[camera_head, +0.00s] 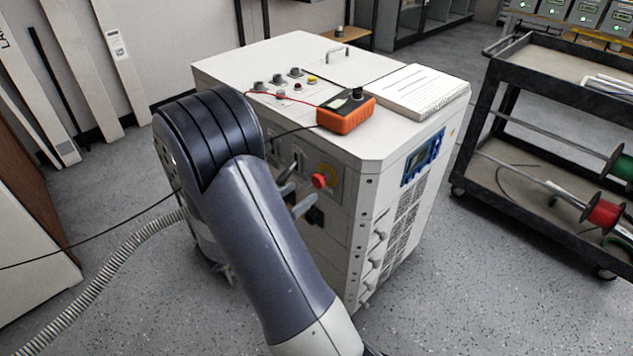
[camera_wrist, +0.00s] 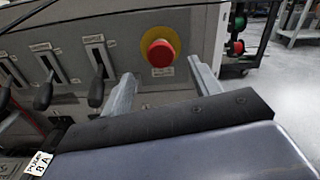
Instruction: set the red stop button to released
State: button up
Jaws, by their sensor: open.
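The red stop button (camera_head: 319,181) sits on the side panel of the white cabinet (camera_head: 400,139), on a yellow round backing. In the wrist view the red stop button (camera_wrist: 161,53) is ahead of my gripper, a little above the fingers. My gripper (camera_wrist: 161,85) is open, with one finger on each side below the button and an empty gap between them. In the head view my gripper (camera_head: 297,201) shows near the button, partly hidden behind my arm. I cannot tell from these frames whether the button is pressed in or out.
Lever switches (camera_wrist: 96,70) stand on the panel left of the button. An orange meter (camera_head: 346,112) with leads and a notebook (camera_head: 417,91) lie on the cabinet top. A black cart (camera_head: 540,185) with wire spools stands at the right. Floor is clear between them.

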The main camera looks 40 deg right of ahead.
aim_at(316, 183)
jog(key=d, duration=0.7)
jog(key=shift+w+b, duration=0.25)
jog(key=shift+b, duration=0.05)
